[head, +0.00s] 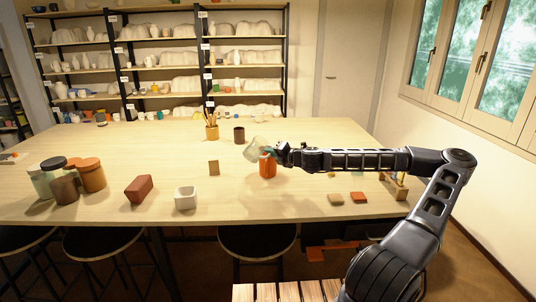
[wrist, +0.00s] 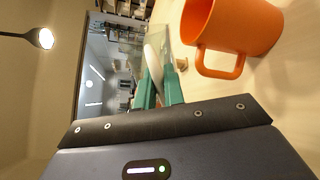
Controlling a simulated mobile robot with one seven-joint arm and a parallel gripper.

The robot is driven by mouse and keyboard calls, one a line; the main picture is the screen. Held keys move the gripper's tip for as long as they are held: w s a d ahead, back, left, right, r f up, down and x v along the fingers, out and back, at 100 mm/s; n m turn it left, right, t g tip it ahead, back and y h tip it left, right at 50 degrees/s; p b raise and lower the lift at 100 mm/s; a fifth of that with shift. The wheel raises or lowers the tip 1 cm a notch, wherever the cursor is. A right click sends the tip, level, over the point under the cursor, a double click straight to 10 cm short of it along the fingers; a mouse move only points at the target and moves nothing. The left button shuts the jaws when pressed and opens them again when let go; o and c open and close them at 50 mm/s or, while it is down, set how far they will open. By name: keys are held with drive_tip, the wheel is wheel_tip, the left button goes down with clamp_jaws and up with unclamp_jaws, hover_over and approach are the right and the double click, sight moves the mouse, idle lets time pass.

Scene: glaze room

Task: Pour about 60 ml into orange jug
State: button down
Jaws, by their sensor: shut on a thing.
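The orange jug (head: 267,168) stands upright on the table, just below my gripper (head: 274,153). In the wrist view the orange jug (wrist: 242,38) is at the upper right, with its handle and part of its open mouth showing. My gripper's green fingertips (wrist: 160,88) are shut on a clear, pale glass vessel (head: 254,149). The vessel is held tilted above and beside the jug, to its upper left in the head view. Part of the glass vessel (wrist: 156,52) shows between the fingers. I cannot make out a liquid level or a stream.
A brush pot (head: 211,130) and brown cup (head: 239,134) stand behind. A small wooden block (head: 214,168), white square pot (head: 185,198) and red-brown brick (head: 138,189) are to the left, with several jars (head: 91,175) beyond.

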drive_tip(key=shift+w+d+r+m+p, duration=0.1)
drive_tip(key=shift+r+m+p, duration=0.3)
drive_tip(key=shift+m, duration=0.3)
idle(0.5)
drive_tip(key=shift+w+d+r+m+y+p, duration=0.3)
drive_tip(key=shift+w+d+m+y+p, duration=0.15)
drive_tip(key=shift+w+m+p, duration=0.35)
idle(1.8)
drive_tip(key=shift+s, duration=0.15)
drive_tip(key=shift+s+a+f+n, duration=0.2)
drive_tip(key=shift+s+a+n, duration=0.25)
drive_tip(key=shift+s+n, duration=0.15)
drive_tip(key=shift+s+a+f+n, duration=0.15)
drive_tip(key=shift+s+f+n, duration=0.05)
drive_tip(key=shift+n, duration=0.2)
drive_tip(key=n, duration=0.1)
drive_tip(key=f+n, duration=0.1)
drive_tip(key=shift+s+a+f+n+t+h, duration=0.1)
drive_tip(key=shift+a+f+n+t+h, duration=0.05)
drive_tip(key=shift+n+t+h, duration=0.2)
drive_tip(key=shift+r+n, duration=0.2)
drive_tip(key=shift+n, duration=0.05)
idle(0.6)
